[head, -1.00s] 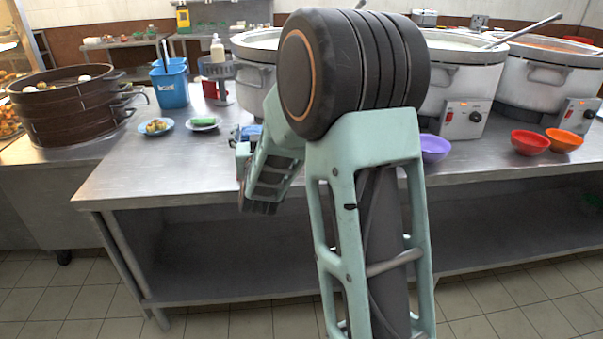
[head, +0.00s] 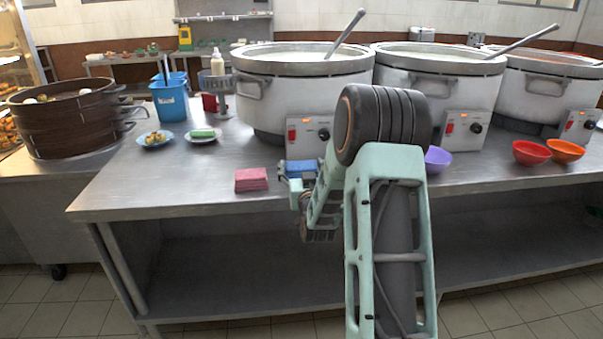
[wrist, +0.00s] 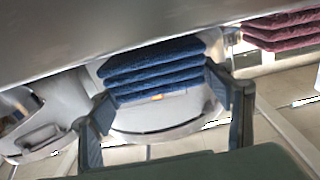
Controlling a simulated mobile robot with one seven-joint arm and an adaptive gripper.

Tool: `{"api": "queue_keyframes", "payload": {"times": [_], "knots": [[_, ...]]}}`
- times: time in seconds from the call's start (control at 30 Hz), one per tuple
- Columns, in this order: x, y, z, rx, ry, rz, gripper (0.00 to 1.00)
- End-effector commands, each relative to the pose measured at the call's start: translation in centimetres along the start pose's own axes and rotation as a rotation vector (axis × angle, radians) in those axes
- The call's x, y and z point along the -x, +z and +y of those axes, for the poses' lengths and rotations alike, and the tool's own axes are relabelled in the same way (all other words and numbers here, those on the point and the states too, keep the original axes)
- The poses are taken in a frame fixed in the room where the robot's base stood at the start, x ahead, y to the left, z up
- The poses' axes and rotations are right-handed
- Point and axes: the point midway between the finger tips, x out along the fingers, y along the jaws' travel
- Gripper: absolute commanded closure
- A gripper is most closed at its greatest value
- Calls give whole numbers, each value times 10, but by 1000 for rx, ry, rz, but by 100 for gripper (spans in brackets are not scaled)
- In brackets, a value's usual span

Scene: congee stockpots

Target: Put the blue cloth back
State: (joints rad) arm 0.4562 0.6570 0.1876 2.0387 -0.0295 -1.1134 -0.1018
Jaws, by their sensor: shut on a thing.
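The folded blue cloth (head: 299,168) shows near the front of the steel counter, left of my forearm. In the wrist view the blue cloth (wrist: 153,70) is a stack of several folded layers between my two fingers. My gripper (head: 298,178) is shut on it; one finger shows on each side in the wrist view (wrist: 165,92). I cannot tell whether the cloth touches the counter. A folded pink cloth (head: 251,180) lies to the left on the counter and also shows at the wrist view's upper right (wrist: 283,30).
Large stockpots (head: 300,95) with control boxes stand behind my gripper. Two small plates (head: 157,139), a blue bucket (head: 171,103) and a steamer (head: 70,120) are at the left. Purple (head: 437,160), red (head: 531,153) and orange bowls stand right. The counter's front left is clear.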

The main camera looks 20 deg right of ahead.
Motion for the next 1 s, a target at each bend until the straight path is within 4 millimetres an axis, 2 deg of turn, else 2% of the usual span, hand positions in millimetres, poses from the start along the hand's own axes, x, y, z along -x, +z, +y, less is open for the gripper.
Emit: {"api": "queue_keyframes", "payload": {"times": [0.03,0.07,0.5,0.53,0.67,1.0], "knots": [[0,12,0,-1,0,-3,48],[0,13,0,0,0,-1,48],[0,18,0,0,0,1,48],[0,16,0,0,0,1,25],[0,16,0,0,0,0,11],[0,14,0,0,0,0,11]]}}
